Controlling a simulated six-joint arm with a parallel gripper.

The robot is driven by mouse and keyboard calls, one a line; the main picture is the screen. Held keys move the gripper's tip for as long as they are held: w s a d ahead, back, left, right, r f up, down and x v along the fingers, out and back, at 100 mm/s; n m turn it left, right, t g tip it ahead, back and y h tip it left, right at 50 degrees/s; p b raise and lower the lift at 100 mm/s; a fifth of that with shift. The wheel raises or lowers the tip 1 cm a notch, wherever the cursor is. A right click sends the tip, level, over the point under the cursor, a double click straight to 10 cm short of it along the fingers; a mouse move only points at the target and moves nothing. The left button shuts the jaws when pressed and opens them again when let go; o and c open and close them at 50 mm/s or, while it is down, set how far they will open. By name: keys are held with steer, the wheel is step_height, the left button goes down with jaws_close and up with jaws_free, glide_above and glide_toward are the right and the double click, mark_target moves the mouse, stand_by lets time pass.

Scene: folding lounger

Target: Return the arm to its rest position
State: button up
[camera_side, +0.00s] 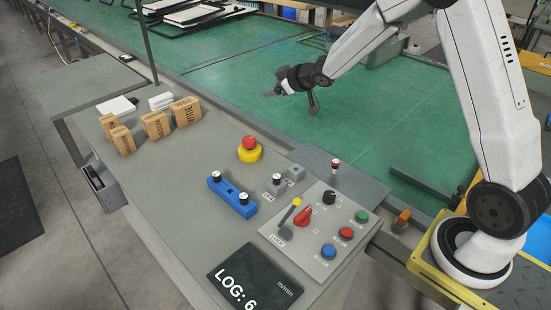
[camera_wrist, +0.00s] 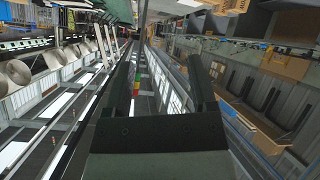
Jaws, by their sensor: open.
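In the side view my gripper (camera_side: 281,86) is held up in the air at the end of my white arm, over the green work surface (camera_side: 345,135). It points to the left. In the wrist view the two dark fingers of my gripper (camera_wrist: 166,75) stand apart with nothing between them. The hall beyond shows tilted in that view. No object is in contact with my gripper.
A grey console stands at the front, with a red and yellow emergency button (camera_side: 249,150), a blue block (camera_side: 232,195), a control panel (camera_side: 314,232) and a log tablet (camera_side: 255,277). Several cardboard boxes (camera_side: 156,124) stand at its left. The air around my gripper looks clear.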

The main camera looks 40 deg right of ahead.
steer(key=s+a+f+m+g, duration=0.1)
steer(key=s+a+f+g, duration=0.1)
steer(key=s, duration=0.8)
steer(key=s+a+f+m+g, duration=0.2)
steer(key=s+a+g, duration=0.2)
steer(key=s, duration=0.6)
steer(key=s+a+f+m+g, duration=0.1)
steer(key=s+a+g, duration=0.2)
steer(key=s, duration=0.7)
steer(key=shift+a+f+m+h, duration=0.3)
steer(key=shift+a+f, duration=0.1)
steer(key=shift+a, duration=0.45)
